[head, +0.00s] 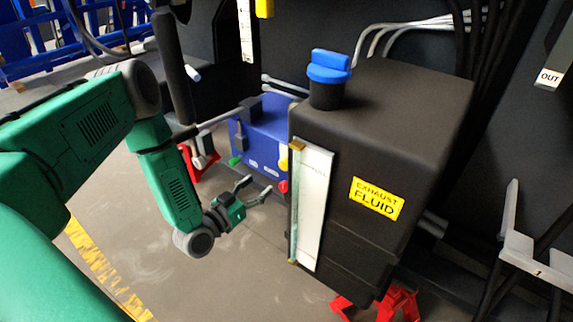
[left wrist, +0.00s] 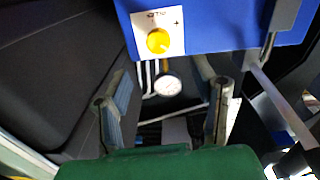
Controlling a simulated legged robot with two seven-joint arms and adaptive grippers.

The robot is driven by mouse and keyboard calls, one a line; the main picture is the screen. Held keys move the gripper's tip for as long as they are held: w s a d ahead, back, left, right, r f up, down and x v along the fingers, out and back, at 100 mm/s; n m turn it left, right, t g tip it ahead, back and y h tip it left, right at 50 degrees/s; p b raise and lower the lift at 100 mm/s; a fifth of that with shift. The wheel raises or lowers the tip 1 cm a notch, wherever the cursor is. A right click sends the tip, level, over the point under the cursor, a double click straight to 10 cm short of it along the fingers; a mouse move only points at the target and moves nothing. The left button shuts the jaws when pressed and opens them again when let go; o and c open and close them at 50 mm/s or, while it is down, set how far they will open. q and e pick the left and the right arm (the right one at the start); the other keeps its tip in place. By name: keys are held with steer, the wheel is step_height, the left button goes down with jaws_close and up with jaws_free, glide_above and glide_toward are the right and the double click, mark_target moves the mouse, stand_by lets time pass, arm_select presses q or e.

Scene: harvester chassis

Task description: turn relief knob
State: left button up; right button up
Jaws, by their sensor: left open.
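A blue box (head: 262,133) stands left of the black tank in the head view. A yellow knob (head: 283,163) and a red knob (head: 283,186) show at its right edge, partly hidden by the tank. In the left wrist view, the yellow knob (left wrist: 158,40) sits on a white label with a plus sign on the blue box (left wrist: 215,28). Which knob is the relief knob cannot be read. My left gripper (head: 257,187) is open and empty, just below the box. Its fingers (left wrist: 168,100) are spread below the yellow knob, apart from it. My right gripper is not in view.
The black exhaust fluid tank (head: 400,130) with a blue cap (head: 330,66) stands close to the right of my gripper. A round gauge (left wrist: 167,85) shows between the fingers. Red stands (head: 390,303) are under the tank. The floor (head: 235,270) at lower middle is clear.

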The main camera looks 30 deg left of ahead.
mark_target(282, 167)
arm_select(q)
steer(key=w, duration=0.3)
steer(key=w+d+b, duration=0.1)
steer(key=w, duration=0.2)
steer(key=w+b, duration=0.1)
steer(key=w, duration=0.3)
steer(key=shift+d+f, duration=0.1)
steer(key=shift+d, duration=0.05)
steer(key=shift+w+b, duration=0.35)
steer(key=shift+w, duration=0.3)
steer(key=c, duration=1.2)
